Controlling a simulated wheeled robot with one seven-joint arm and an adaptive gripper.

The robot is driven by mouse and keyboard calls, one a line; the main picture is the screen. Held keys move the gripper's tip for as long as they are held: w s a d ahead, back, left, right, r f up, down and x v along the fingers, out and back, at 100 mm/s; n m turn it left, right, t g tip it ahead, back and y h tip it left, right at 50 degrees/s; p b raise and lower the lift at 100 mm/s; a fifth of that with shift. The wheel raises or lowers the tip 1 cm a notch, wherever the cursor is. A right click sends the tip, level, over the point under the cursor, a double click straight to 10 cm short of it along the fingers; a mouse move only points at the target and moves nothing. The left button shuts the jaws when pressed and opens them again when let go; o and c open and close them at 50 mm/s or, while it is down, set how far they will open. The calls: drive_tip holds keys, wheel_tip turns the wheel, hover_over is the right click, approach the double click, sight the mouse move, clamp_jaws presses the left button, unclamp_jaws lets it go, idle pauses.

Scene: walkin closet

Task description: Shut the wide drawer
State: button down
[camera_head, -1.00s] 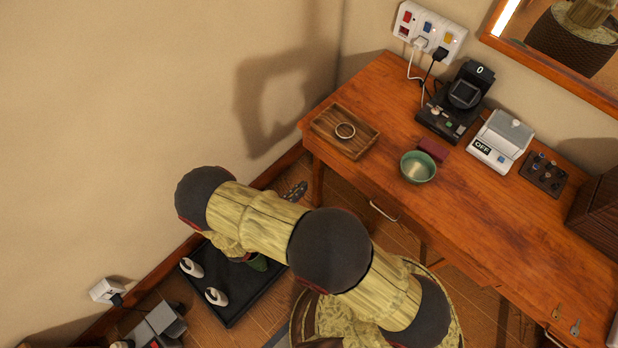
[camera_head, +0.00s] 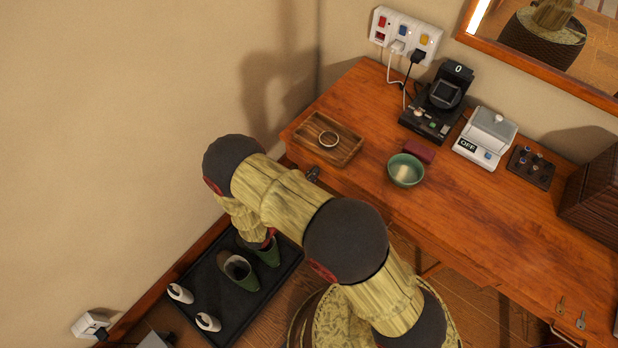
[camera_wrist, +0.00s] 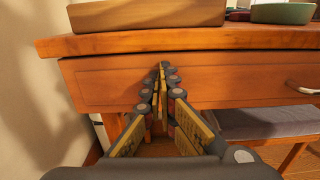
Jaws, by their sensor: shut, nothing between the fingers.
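The wooden desk (camera_head: 455,215) has a drawer under its left part. In the wrist view the drawer's broad front (camera_wrist: 235,80) lies just below the tabletop, with a metal handle (camera_wrist: 303,88) at the right. The front looks close to flush with the desk, but any small gap is hard to judge. My gripper (camera_wrist: 162,66) is shut and empty, its tips at the left half of the drawer front; contact cannot be told. In the head view my gripper (camera_head: 313,173) is at the desk's left front edge, and my arm hides most of the drawer.
A second handle (camera_head: 566,335) shows at the lower right. A black shoe tray (camera_head: 205,275) lies on the floor, and a cushioned seat (camera_wrist: 255,122) is below the drawer.

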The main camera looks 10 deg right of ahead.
drive_tip(key=x, duration=0.3)
idle(0.4)
drive_tip(key=shift+a, duration=0.1)
drive_tip(key=p+v, duration=0.3)
drive_tip(key=v, duration=1.1)
